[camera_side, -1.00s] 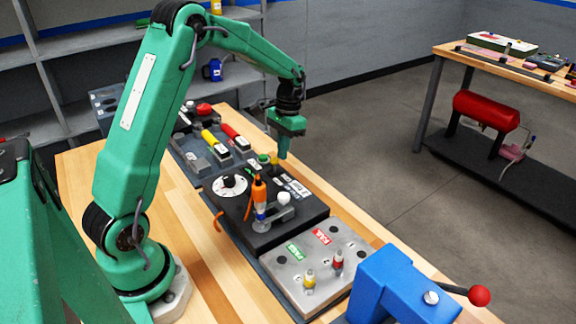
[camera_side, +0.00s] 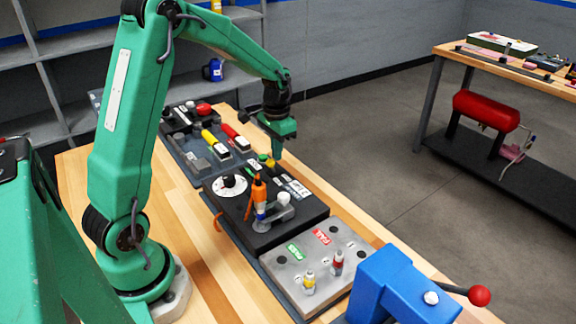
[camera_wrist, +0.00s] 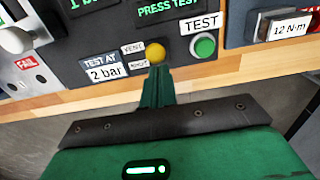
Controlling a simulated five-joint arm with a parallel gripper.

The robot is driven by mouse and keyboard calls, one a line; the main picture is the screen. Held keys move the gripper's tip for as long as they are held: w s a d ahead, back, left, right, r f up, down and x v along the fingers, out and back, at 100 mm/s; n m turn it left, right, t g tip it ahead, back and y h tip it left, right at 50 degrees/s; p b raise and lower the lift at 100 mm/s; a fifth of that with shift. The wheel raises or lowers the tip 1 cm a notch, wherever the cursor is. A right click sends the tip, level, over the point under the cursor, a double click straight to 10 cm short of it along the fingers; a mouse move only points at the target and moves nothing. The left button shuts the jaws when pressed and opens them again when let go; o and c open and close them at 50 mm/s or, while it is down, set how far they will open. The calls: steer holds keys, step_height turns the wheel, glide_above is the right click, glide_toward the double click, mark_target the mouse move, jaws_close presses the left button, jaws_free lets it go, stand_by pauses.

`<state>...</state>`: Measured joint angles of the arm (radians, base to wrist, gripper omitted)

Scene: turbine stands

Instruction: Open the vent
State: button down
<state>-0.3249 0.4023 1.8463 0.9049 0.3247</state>
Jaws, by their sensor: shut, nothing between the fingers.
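A yellow round knob (camera_wrist: 155,53) sits on the dark panel (camera_wrist: 115,40) in the wrist view, beside small white labels, one of which appears to read "VENT". A green button (camera_wrist: 203,46) under a "TEST" label is to its right. My gripper (camera_wrist: 157,72) is shut and empty, with its tips pointing at the yellow knob. I cannot tell whether the tips touch it.
A "TEST AT 2 bar" label (camera_wrist: 103,67) lies left of the knob. On the panel stand a dial (camera_side: 230,185) and an orange-handled tool (camera_side: 259,195). A blue vise-like block (camera_side: 405,285) is at the front right. The wooden table edge (camera_wrist: 60,97) runs close to the knobs.

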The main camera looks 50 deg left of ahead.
stand_by(0.4)
steer(key=shift+w+f, duration=0.35)
steer(key=shift+w, duration=0.3)
steer(key=shift+w, duration=0.15)
step_height(320, 180, up, 12)
steer(key=w, duration=0.1)
steer(key=shift+w+f, duration=0.2)
stand_by(0.8)
stand_by(0.3)
